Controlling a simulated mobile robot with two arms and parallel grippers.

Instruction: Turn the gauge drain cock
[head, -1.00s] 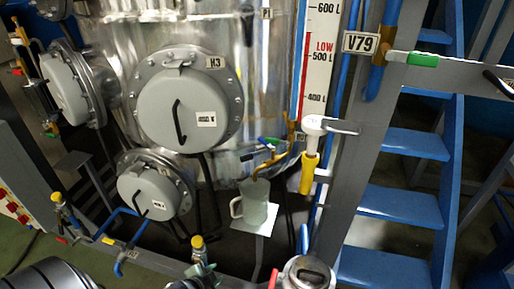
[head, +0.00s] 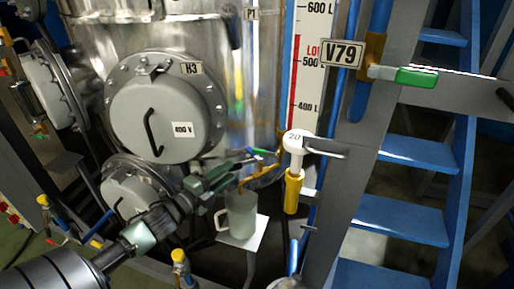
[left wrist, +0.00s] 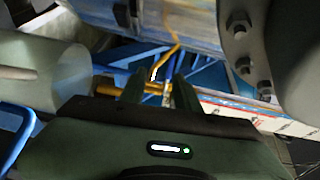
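A small brass cock (head: 264,175) with a blue and green lever (head: 262,152) sits at the tank's lower right, its spout above a pale jug. In the left wrist view, yellow-brass pipework (left wrist: 150,85) shows beyond and between my fingers. My left gripper (head: 232,178) reaches in from the lower left, with its fingertips just left of the cock. Its fingers (left wrist: 158,88) stand apart with a gap between them, and they hold nothing visible. I cannot tell whether a fingertip touches the cock. My right gripper is not in view.
The jug (head: 238,215) stands on a small white shelf (head: 247,240) below the cock. Valve V79's green lever (head: 417,77) and blue stairs (head: 400,215) are farther right. Round hatches (head: 165,115) stand left.

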